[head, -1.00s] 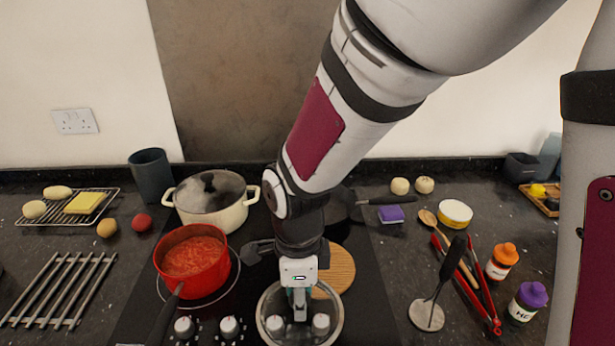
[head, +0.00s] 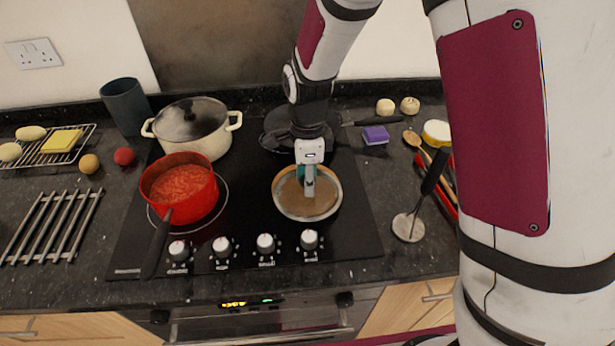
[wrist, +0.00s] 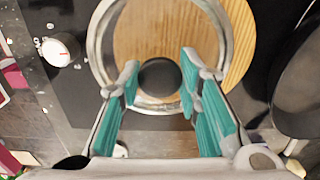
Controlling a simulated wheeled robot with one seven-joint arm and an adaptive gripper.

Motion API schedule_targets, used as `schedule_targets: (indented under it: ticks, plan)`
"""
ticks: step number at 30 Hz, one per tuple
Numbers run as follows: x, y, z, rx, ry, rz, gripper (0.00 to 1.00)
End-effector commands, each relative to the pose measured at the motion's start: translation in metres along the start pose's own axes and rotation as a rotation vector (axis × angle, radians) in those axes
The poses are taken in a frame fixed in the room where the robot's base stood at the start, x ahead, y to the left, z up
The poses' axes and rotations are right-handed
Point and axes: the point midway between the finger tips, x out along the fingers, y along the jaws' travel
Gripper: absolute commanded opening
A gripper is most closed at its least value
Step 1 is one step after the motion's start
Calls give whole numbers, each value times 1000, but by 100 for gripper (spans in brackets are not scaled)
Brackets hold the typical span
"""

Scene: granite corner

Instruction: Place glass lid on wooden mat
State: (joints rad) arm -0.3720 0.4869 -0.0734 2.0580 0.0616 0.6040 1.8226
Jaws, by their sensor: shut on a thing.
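The glass lid (head: 279,204), clear with a metal rim and a dark knob, is over the round wooden mat (wrist: 243,42) on the right side of the hob. In the wrist view the lid (wrist: 105,62) covers much of the mat, whose right part shows past the rim. The lid sits off-centre, toward the left of the mat in that view. My gripper (head: 309,190) is above the lid, shut on its black knob; the knob lies between the teal fingertips in the wrist view (wrist: 160,78). I cannot tell whether the lid touches the mat.
A red pot of sauce (head: 181,190) and a cream lidded pot (head: 192,128) stand left of the mat. A dark pan (head: 285,128) is behind it. Control knobs (head: 266,243) line the front. A masher (head: 408,226) and purple sponge (head: 376,135) lie right.

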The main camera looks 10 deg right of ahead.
Motion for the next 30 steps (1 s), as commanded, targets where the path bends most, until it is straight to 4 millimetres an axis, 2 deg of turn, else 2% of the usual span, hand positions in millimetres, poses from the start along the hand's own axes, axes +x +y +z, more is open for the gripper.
schedule_targets:
  ticks: [11, 12, 14, 24, 30]
  plan:
    - [5, 0, 0, -1, -1, -2, 0]
    - [5, 0, 0, 0, -1, -2, 38]
    - [5, 0, 0, -1, -1, -2, 51]
    - [3, 0, 0, 0, -1, -3, 51]
    - [-20, -2, 1, -1, -2, -7, 51]
